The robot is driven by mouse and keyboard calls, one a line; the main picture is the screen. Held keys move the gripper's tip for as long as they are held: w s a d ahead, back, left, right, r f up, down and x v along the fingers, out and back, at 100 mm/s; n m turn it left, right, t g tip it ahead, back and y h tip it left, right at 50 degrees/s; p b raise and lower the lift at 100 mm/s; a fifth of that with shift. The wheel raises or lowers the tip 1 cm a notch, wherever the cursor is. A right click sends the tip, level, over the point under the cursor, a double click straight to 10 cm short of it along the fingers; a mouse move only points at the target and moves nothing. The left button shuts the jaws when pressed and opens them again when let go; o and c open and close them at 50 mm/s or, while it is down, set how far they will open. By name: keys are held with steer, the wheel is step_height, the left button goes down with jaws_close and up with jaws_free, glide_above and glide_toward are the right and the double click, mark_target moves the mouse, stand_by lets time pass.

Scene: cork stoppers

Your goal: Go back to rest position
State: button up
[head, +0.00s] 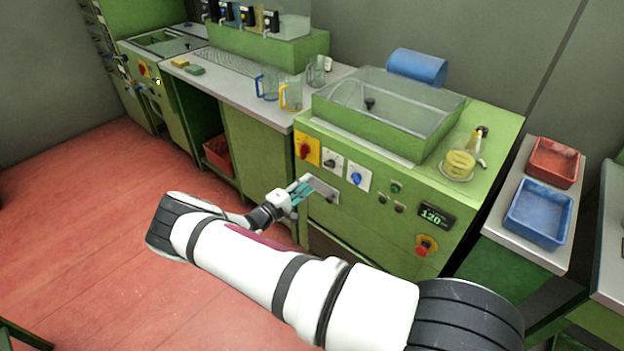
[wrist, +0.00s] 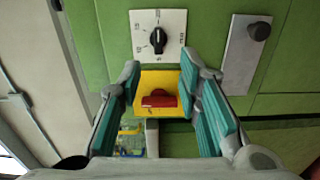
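My gripper (head: 300,190) is in front of the green machine's front panel, at the end of my outstretched white arm. In the wrist view my gripper (wrist: 160,78) has its teal-padded fingers spread wide apart with nothing held between them. The red switch on its yellow plate (wrist: 160,100) shows in the gap between the fingers, behind them. In the head view this red switch (head: 305,150) is above my gripper. I cannot tell how far the fingertips are from the panel.
The green machine has a clear-lidded tank (head: 390,110), a black knob (head: 330,163), a blue knob (head: 356,179) and a display reading 120 (head: 436,215). A flask (head: 459,163) stands on top. Jugs (head: 290,94) stand on the left bench. Red floor (head: 90,220) is clear at left.

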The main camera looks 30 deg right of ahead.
steer(key=shift+s+a, duration=0.1)
steer(key=shift+a, duration=0.15)
stand_by(0.3)
